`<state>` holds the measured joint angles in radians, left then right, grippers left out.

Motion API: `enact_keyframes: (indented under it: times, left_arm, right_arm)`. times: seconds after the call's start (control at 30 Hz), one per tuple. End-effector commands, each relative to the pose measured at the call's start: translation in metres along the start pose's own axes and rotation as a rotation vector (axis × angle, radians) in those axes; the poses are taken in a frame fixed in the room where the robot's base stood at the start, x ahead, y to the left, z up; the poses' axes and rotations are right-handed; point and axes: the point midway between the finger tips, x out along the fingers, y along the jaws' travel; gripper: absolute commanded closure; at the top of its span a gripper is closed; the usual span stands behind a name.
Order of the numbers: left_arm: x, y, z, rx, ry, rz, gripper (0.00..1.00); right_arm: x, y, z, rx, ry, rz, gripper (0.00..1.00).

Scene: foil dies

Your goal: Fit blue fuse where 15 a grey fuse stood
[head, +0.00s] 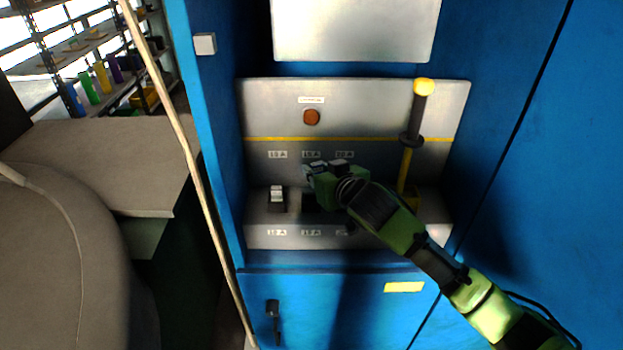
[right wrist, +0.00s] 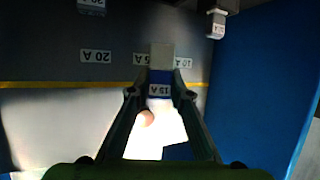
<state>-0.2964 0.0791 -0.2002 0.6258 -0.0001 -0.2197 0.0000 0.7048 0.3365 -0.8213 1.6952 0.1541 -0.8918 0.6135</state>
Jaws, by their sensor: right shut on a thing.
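My right gripper (head: 322,172) is in front of the fuse panel (head: 265,110), by the middle 15 A position. In the right wrist view my right gripper (right wrist: 161,95) is shut on a fuse with a blue band (right wrist: 160,77), a pale grey end and a 15 A label. The middle slot (head: 310,203) looks dark and empty, partly covered by the gripper. A pale fuse (head: 277,194) stands in the left slot; a pale fuse also shows at the top right of the wrist view (right wrist: 217,22). The right slot is hidden by my arm. My left gripper is out of view.
A lever with a yellow knob (head: 423,87) stands right of the slots, close to my right arm. A red button (head: 312,117) is above the labels. Blue cabinet walls (head: 222,150) flank the recess. A shelf (head: 95,90) with coloured items is far left.

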Motion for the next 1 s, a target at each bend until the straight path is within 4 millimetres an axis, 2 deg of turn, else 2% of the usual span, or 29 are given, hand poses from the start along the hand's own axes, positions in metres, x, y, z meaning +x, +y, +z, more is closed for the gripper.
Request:
enact_keyframes:
  times: [0.1,0.37,0.5,0.63,1.0]
  left_arm:
    - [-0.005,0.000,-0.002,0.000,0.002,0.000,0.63]
    - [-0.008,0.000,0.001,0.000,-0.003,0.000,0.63]
    - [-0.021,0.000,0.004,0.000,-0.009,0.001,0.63]
    - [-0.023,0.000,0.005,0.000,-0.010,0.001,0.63]
    - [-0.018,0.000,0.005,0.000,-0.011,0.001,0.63]
  right_arm:
    - [0.016,-0.002,0.007,0.000,0.001,0.000,1.00]
    - [0.033,-0.004,0.016,0.000,0.001,-0.001,1.00]
    - [0.041,-0.003,0.034,-0.001,-0.001,0.001,1.00]
    - [0.045,-0.003,0.044,0.000,0.002,0.000,1.00]
    - [0.047,-0.004,0.049,0.001,0.002,-0.001,1.00]
